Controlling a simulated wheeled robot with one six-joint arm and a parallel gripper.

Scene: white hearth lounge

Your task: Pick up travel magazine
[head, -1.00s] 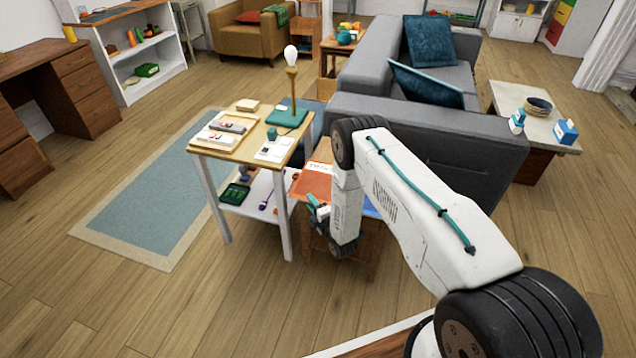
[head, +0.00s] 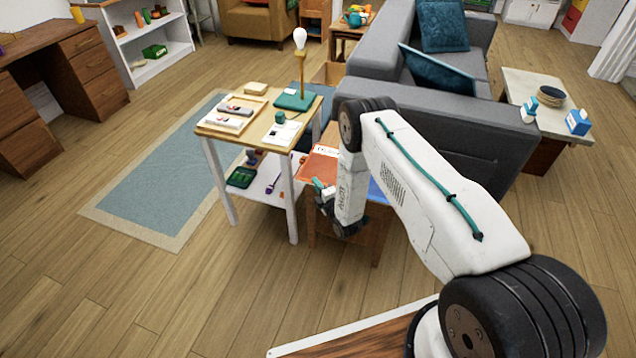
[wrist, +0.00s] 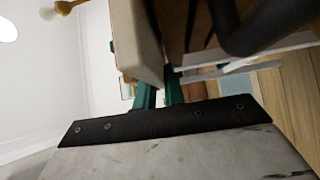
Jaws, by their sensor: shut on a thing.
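The travel magazine (head: 324,166) has an orange-red cover with a white title strip. In the head view it lies on a low wooden stand (head: 312,222) beside the white-legged side table, partly hidden by my arm. My gripper (head: 321,188) is at the near left part of the magazine, and its wrist covers much of the contact. In the wrist view its teal fingers (wrist: 160,95) are close together. The gripper is shut on the magazine, though the grip itself is hard to see. A blue item (head: 377,192) shows right of my arm.
The side table (head: 265,130) stands just left, bearing a lamp (head: 300,60), a tray and small items, with more on its lower shelf. The grey sofa (head: 440,115) is close behind and right. Wooden floor (head: 190,290) is clear at the front left.

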